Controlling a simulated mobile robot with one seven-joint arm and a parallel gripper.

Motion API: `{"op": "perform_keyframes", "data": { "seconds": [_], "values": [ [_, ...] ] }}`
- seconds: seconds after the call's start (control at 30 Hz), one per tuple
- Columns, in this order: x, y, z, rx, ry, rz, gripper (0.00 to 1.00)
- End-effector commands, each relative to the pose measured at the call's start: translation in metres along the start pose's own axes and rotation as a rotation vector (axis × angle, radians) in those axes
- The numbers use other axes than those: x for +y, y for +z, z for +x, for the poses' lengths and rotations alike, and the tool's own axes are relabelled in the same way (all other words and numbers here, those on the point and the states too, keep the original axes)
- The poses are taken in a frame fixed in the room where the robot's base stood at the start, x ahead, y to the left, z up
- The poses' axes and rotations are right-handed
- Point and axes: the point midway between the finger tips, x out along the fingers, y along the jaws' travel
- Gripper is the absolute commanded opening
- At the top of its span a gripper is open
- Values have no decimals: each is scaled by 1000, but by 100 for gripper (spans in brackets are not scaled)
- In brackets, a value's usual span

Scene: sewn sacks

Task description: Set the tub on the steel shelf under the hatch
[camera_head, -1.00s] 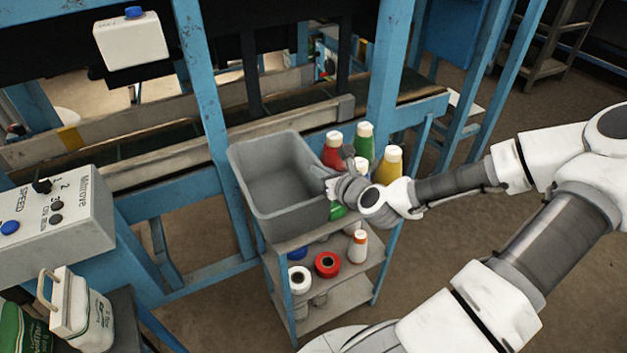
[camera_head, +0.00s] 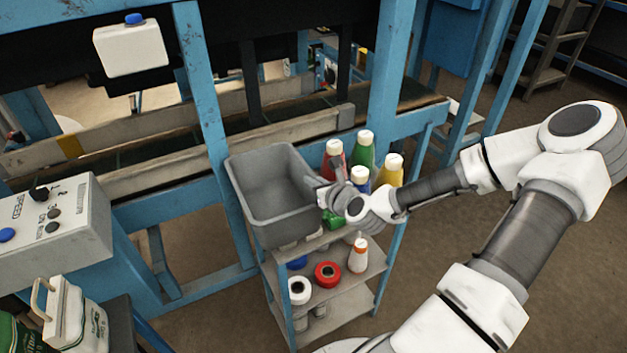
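The tub (camera_head: 272,220) is an open, empty grey bin, left of centre. It is over the left part of the top board of a small grey shelf rack (camera_head: 335,237) with blue posts. I cannot tell whether its base touches the board. My gripper (camera_head: 325,194) is at the tub's right rim and appears shut on it; the fingertips are small and partly hidden. The hatch cannot be made out clearly.
Red (camera_head: 333,160), green (camera_head: 363,152) and yellow (camera_head: 390,170) bottles stand close right of the tub. Lower boards hold a red roll (camera_head: 327,274) and a white bottle (camera_head: 358,256). A blue frame post (camera_head: 205,110) rises just left. A control box (camera_head: 50,225) stands at left.

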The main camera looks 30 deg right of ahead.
Motion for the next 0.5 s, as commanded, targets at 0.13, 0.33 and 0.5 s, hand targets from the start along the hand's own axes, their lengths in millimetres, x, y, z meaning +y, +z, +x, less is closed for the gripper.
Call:
{"op": "perform_keyframes", "data": {
  "seconds": [0.13, 0.33, 0.5],
  "values": [
    [0, -1, 0, 0, -1, 0, 25],
    [0, -1, 0, 0, -1, 0, 35],
    [0, 0, 0, 0, -1, -1, 35]
  ]
}}
